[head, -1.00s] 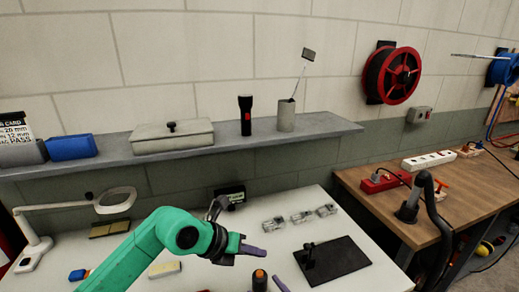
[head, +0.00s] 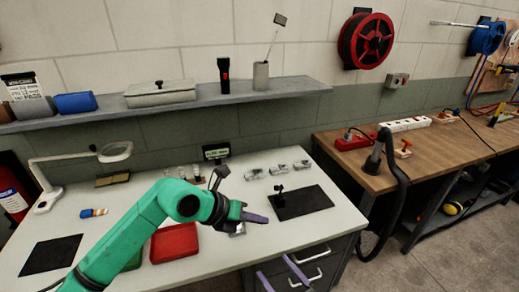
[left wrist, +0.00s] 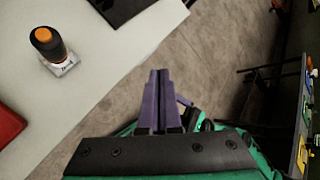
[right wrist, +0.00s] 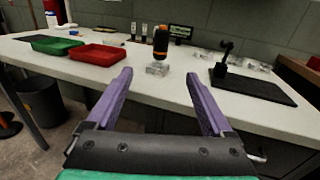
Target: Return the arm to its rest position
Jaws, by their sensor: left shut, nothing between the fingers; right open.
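My left arm, green, reaches in from the left in the head view, and its left gripper (head: 262,219) is over the white table's right front part. In the left wrist view the purple fingers of the left gripper (left wrist: 160,72) are together and empty, with grey floor behind them. My right gripper (head: 280,275) shows at the bottom of the head view, lower and in front of the table. In the right wrist view the right gripper (right wrist: 158,74) is open and empty, its fingers wide apart, facing the table's front edge.
The white table (head: 50,225) holds a red tray (head: 174,243), a black mat with a small stand (head: 302,203) and an orange-topped black tool (right wrist: 160,42) on a clear base. A lamp (head: 50,195) stands left. A shelf (head: 200,104) runs behind. A wooden bench (head: 440,145) is right.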

